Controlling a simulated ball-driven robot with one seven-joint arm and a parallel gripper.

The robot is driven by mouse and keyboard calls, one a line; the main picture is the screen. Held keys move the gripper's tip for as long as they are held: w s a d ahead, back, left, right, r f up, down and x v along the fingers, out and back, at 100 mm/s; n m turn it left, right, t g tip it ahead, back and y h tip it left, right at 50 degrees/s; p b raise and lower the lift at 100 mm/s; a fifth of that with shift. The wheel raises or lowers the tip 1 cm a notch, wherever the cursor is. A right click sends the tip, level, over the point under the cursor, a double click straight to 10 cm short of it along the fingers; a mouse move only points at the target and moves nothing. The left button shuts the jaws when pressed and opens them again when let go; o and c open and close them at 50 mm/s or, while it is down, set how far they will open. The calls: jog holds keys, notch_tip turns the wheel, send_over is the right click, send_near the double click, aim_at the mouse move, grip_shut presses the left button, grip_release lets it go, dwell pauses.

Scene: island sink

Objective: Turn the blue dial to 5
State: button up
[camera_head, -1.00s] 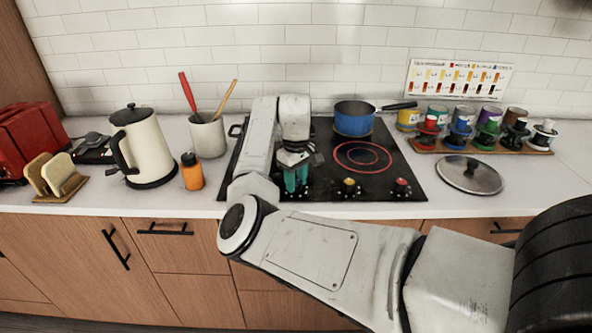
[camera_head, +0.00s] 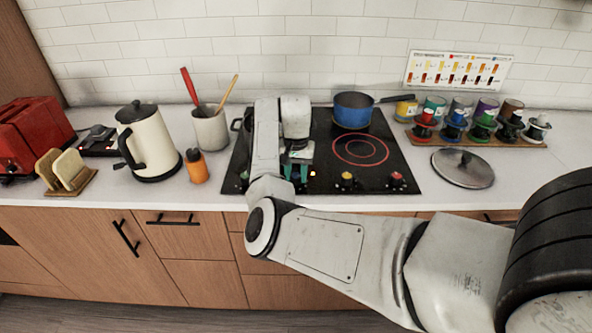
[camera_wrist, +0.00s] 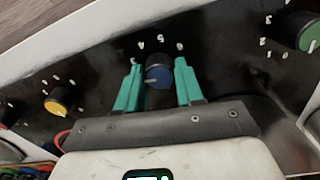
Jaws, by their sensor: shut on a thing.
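The blue dial (camera_wrist: 158,74) sits on the black stove's front control strip, with white numbers around it in the wrist view. My gripper (camera_wrist: 160,85) has one teal finger on each side of the dial and is shut on it. The number that the dial points to is not clear to me. In the head view my gripper (camera_head: 296,172) is at the stove's front edge, left of the yellow dial (camera_head: 346,178), and it hides the blue dial.
The green dial (camera_wrist: 306,33) and the yellow dial (camera_wrist: 60,100) flank the blue one in the wrist view. A red dial (camera_head: 396,178) is further right. A blue pan (camera_head: 352,110) stands at the back of the stove. An orange bottle (camera_head: 196,167) stands left of the stove.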

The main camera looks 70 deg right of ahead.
jog(key=m+p, duration=0.1)
jog(key=m, duration=0.3)
jog(key=shift+m, duration=0.3)
jog(key=m, duration=1)
jog(key=shift+m, duration=0.4)
jog(key=shift+m+b, duration=0.45)
jog(key=shift+m, duration=1.85)
jog(key=o, duration=1)
jog(key=shift+o, duration=0.2)
